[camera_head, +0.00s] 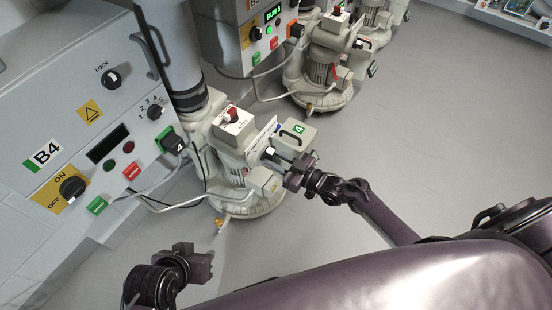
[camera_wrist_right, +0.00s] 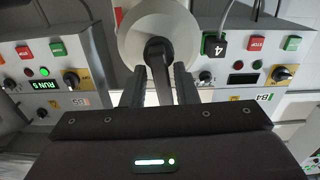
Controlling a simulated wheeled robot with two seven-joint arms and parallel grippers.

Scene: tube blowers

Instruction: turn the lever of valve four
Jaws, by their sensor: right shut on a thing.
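The blower unit with the green 4 label (camera_head: 299,128) stands beside the B4 cabinet in the head view. My right gripper (camera_head: 284,165) is at the front side of this labelled box. In the right wrist view, my right gripper (camera_wrist_right: 159,92) has its two fingers on either side of a dark lever (camera_wrist_right: 158,62) and is shut on it. The lever runs from a dark round hub in front of a pale round part (camera_wrist_right: 158,25). In the head view the fingers mostly hide the lever. My left gripper (camera_head: 190,262) is low at the left, away from the unit; its jaw opening is unclear.
The B4 cabinet (camera_head: 75,120) with knobs, buttons and a black block marked 4 (camera_head: 178,145) is at the left. Another blower (camera_head: 320,75) stands behind, beside a cabinet showing RUN 5 (camera_head: 272,14). Cables lie near the unit's base. The grey floor (camera_head: 450,120) at right is clear.

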